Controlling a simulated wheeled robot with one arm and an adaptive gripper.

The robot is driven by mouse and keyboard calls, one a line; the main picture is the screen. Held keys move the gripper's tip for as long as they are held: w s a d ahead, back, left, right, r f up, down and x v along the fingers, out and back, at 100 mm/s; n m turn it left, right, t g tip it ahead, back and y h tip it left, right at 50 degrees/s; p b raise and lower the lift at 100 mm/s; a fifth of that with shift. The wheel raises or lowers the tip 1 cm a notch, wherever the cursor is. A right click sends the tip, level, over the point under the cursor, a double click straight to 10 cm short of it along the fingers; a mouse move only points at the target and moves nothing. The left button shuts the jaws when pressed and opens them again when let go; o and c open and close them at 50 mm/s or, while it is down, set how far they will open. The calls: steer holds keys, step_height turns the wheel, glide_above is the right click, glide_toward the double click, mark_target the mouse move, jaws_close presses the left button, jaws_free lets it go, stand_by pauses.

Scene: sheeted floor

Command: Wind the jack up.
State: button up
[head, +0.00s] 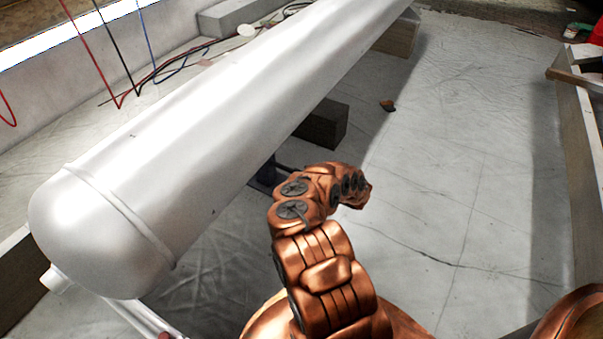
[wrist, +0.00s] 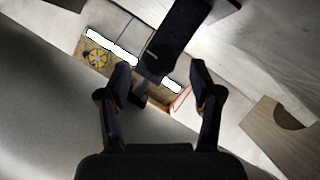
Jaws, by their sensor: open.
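In the wrist view my gripper (wrist: 160,69) is open, with its two dark fingers spread apart. A dark, long piece (wrist: 182,35) with a small slot reaches down from the top between and beyond the fingers, with a short grey part at its lower end. It may be part of the jack, but I cannot tell, nor whether the fingers touch it. In the head view a dark bluish part (head: 265,174) shows just under the big white cylinder (head: 200,130), beside my copper arm. I cannot tell whether it is the jack or my gripper. No crank is clear.
The white cylinder lies across the left and middle, over a dark block (head: 322,124) and a wooden block (head: 398,36). Cables (head: 165,78) lie behind it. A low wooden edge (head: 578,150) runs along the right. The sheeted floor (head: 450,170) between is mostly clear.

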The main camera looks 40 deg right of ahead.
steer(key=shift+p+v, duration=0.9)
steer(key=shift+v, duration=1.4)
